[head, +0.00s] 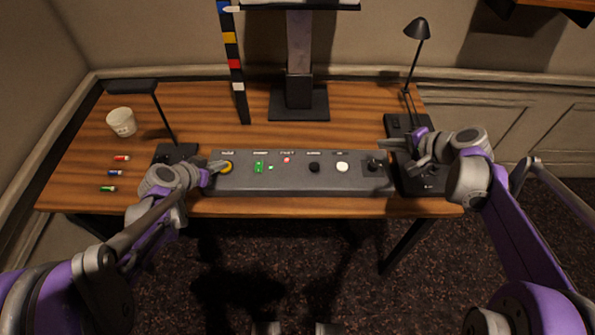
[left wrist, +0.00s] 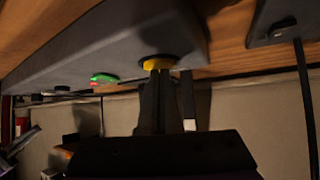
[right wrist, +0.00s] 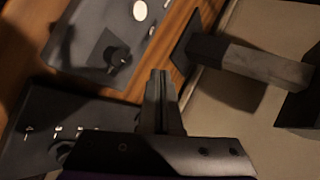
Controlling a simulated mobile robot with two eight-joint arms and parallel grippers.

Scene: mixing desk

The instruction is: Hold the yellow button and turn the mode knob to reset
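The yellow button (head: 226,168) is at the left end of the dark grey control panel (head: 300,187). My left gripper (head: 218,165) has its fingertips together at the button; in the left wrist view its tips (left wrist: 157,76) overlap or touch the yellow button (left wrist: 158,62). Any pressing depth is hidden. A black knob (head: 375,163) at the panel's right end is likely the mode knob; the labels are too small to read. It also shows in the right wrist view (right wrist: 118,56). My right gripper (head: 384,144), fingers together and empty (right wrist: 160,76), is just beside the knob, apart from it.
Between them are a green switch (head: 259,167), red light (head: 287,160), another black knob (head: 314,168) and white button (head: 342,167). A lamp (head: 417,30), dark box with switches (head: 428,187), monitor stand (head: 299,100) and cup (head: 122,122) stand around the panel.

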